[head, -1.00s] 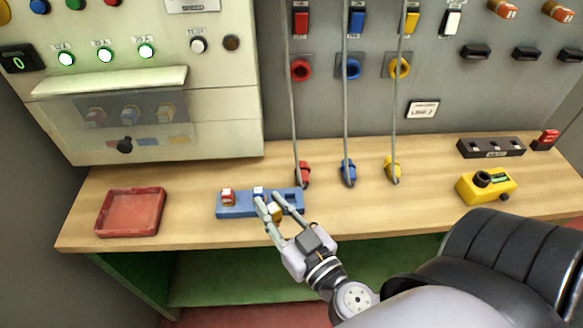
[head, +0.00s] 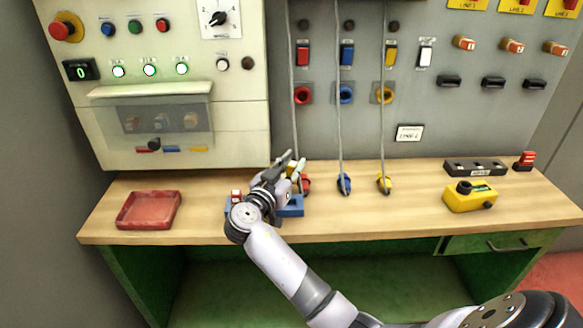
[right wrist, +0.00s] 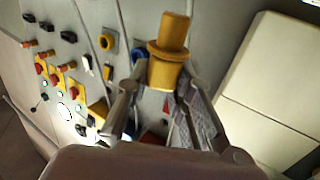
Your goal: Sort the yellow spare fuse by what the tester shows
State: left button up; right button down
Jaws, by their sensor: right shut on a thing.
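My right gripper (head: 292,163) is shut on the yellow spare fuse (right wrist: 170,50), which stands out between the fingertips in the right wrist view. In the head view the gripper is above the blue rack (head: 291,208) and hides most of the fuse. A red-and-white fuse (head: 236,195) sits at the rack's left end; the rest of the rack is largely hidden by my arm. The yellow tester (head: 470,198), with a dark knob and small green display, stands at the right of the bench. My left gripper is not in view.
A red tray (head: 149,212) lies at the bench's left. Red, blue (head: 344,184) and yellow (head: 384,184) plugs hang on cords near the gripper. A black slotted block (head: 475,167) and a red piece (head: 525,160) are at the back right. The cabinet (head: 180,70) rises behind.

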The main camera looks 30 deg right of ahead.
aim_at(288, 177)
jog(key=shift+w+r, duration=0.15)
jog(key=shift+w, duration=0.05)
jog(key=shift+g, duration=0.3)
jog(key=shift+f, duration=0.3)
jog(key=shift+f+b, duration=0.3)
notch_tip(288, 177, down, 2)
jog(key=shift+f+b, duration=0.15)
jog(key=shift+b, duration=0.25)
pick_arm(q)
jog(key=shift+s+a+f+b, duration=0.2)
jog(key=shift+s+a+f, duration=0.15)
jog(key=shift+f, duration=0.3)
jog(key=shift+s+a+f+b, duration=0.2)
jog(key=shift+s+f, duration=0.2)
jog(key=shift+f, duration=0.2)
pick_arm(e)
jog(key=shift+f, duration=1.45)
pick_arm(q)
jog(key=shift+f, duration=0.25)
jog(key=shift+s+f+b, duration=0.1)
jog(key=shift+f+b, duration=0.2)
jog(key=shift+b, duration=0.25)
pick_arm(e)
jog(key=shift+m, duration=0.3)
